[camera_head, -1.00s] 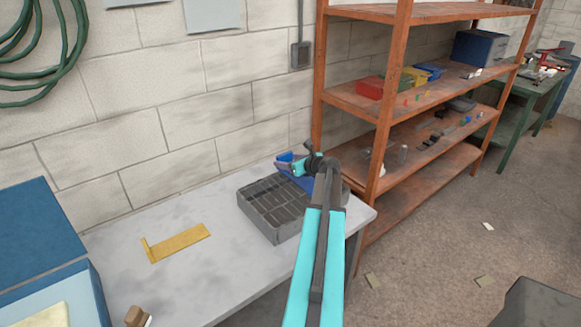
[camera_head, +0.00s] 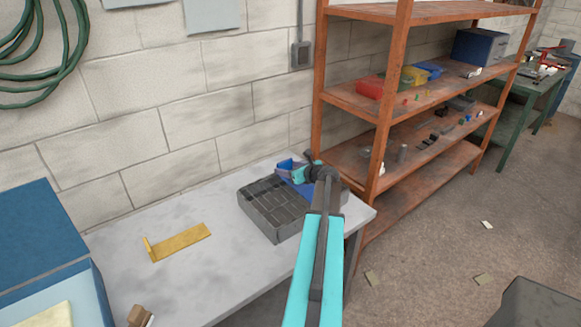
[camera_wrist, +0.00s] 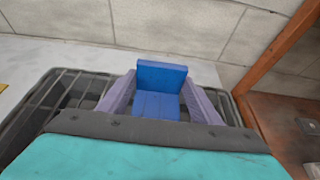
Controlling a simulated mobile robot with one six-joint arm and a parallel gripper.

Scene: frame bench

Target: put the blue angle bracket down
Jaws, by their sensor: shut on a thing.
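The blue angle bracket (camera_wrist: 160,104) is held between the two fingers of my gripper (camera_wrist: 160,92), one finger on each side. One plate stands up at the far side and the other lies toward my wrist. In the head view the blue bracket (camera_head: 284,164) shows at the tip of my gripper (camera_head: 291,172), over the far part of a dark grey divided crate (camera_head: 272,232). The crate's rim also shows below the gripper in the wrist view (camera_wrist: 30,108). I cannot tell whether the bracket touches anything beneath it.
The crate stands on a pale bench (camera_head: 185,284) against a block wall. A yellow angle bracket (camera_head: 182,242) lies left of the crate, with clear bench around it. An orange shelf rack (camera_head: 388,110) stands close on the right. A blue box (camera_head: 38,240) is at the left.

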